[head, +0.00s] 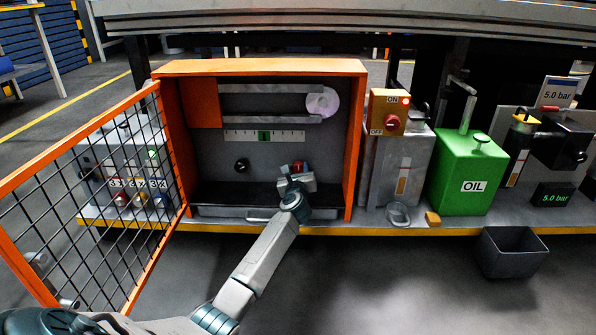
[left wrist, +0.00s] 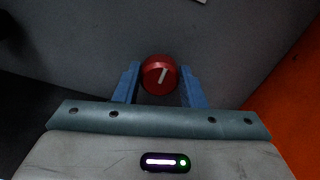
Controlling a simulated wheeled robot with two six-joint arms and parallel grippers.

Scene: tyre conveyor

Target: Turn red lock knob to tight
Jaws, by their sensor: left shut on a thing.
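The red lock knob (head: 299,165) is on the grey back panel inside the orange cabinet, to the lower right; my left gripper partly covers it in the head view. In the left wrist view the round red knob (left wrist: 153,84) shows a white pointer line, close to upright with its top leaning right. My left gripper (head: 297,176) reaches into the cabinet from the front. Its two blue fingers stand on either side of the knob and are shut on it. No tight or loose marking can be read. My right gripper is not in view.
The orange cabinet (head: 361,150) has its mesh door (head: 72,192) swung open to the left. Inside are a black knob (head: 241,165), a scale with a green mark (head: 264,136) and a belt around a pale disc (head: 322,101). An ON/OFF switch box (head: 388,112) and green oil can (head: 467,170) stand right.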

